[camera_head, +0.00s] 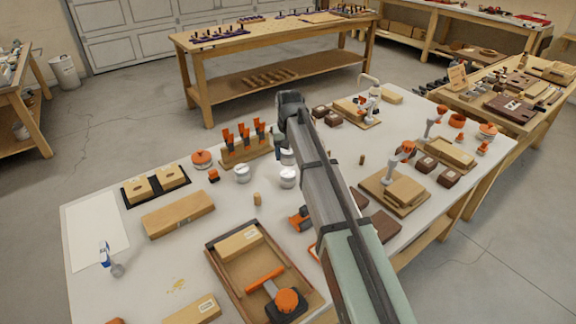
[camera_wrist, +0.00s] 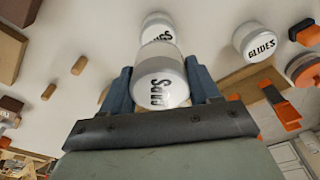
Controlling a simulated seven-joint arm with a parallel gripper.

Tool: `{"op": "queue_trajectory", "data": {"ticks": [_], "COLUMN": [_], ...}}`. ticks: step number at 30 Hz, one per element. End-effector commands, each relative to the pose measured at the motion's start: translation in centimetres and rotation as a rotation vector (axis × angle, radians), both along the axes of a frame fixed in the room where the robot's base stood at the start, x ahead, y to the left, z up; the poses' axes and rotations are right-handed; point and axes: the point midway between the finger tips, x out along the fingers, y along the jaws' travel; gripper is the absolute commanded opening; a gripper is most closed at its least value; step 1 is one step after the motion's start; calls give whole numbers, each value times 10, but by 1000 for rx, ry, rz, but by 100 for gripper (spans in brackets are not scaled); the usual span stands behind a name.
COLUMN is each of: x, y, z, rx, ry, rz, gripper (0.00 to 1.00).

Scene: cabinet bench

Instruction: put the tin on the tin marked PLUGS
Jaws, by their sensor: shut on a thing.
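My gripper (camera_wrist: 160,92) is shut on a white tin (camera_wrist: 160,88) with a silvery rim. Its dark lettering is seen at a slant and I cannot read it surely. A second white tin (camera_wrist: 158,27) is just beyond it, its label partly hidden. A third tin (camera_wrist: 255,42), marked GLIDES, stands to the right. In the head view the held tin (camera_head: 288,157) is partly hidden by my arm, with my gripper (camera_head: 281,149) around it. Two other tins stand on the bench, one nearer the camera (camera_head: 288,178) and one to the left (camera_head: 242,173).
A wooden rack with orange-handled tools (camera_head: 245,148) stands behind the tins. A small wooden peg (camera_head: 257,199) and an orange tin-like object (camera_head: 202,160) are nearby. A wooden tray (camera_head: 225,272) lies at the front. The bench between the tins and long wooden block (camera_head: 178,215) is mostly clear.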

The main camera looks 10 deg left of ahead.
Motion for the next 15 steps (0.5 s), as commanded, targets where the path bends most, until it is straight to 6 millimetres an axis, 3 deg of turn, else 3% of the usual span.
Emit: {"op": "queue_trajectory", "data": {"ticks": [15], "x": [0], "y": [0], "z": [-48], "rx": [0], "ry": [0], "rz": [0], "gripper": [28]}}
